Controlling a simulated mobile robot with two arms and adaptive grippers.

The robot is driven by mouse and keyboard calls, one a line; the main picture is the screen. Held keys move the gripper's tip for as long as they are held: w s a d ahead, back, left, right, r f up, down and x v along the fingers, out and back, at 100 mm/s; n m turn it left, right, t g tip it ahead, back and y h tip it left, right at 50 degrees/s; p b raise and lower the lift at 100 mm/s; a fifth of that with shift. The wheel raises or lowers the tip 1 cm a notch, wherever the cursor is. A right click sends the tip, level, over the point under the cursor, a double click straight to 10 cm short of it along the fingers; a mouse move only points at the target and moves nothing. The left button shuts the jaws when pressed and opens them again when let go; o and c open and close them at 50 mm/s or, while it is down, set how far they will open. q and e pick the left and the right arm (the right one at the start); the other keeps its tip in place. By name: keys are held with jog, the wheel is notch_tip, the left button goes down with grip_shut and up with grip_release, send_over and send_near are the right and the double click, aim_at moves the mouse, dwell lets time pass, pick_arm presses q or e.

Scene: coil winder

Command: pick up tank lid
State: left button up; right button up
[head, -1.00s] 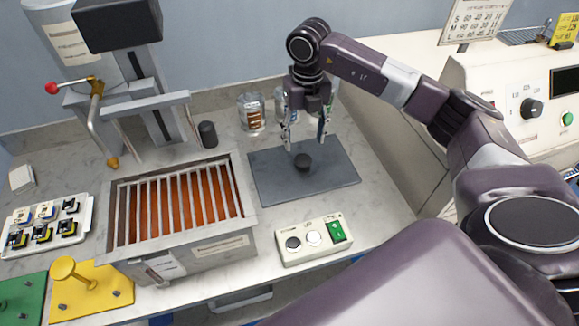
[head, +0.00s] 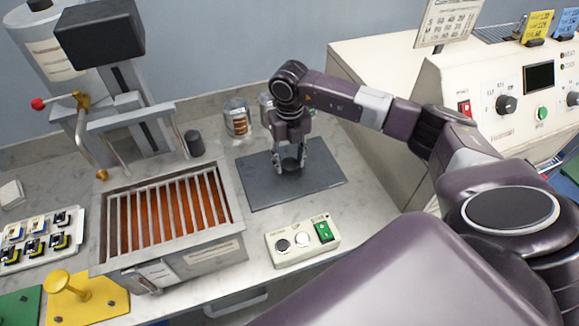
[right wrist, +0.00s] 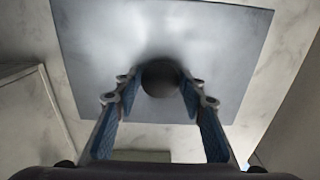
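The tank lid (head: 320,177) is a flat dark grey rectangular plate with a round black knob (head: 290,163) at its middle. It lies flat on the marble counter, right of the tank (head: 215,262). My right gripper (head: 290,168) points down over the lid with one finger on each side of the knob. In the right wrist view the fingertips (right wrist: 160,84) close in on the knob (right wrist: 160,78), apparently touching its sides, above the plate (right wrist: 90,40). My left gripper is not in view.
The tank has a grille over orange-brown contents. A button box (head: 302,241) sits in front of the lid. Jars (head: 237,117) stand behind it, and a dark cylinder (head: 194,143) stands behind the tank. A cream control cabinet (head: 385,130) stands at right.

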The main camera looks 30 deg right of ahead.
grip_shut()
jog(key=shift+w+r, duration=0.1)
jog(key=shift+r, duration=0.05)
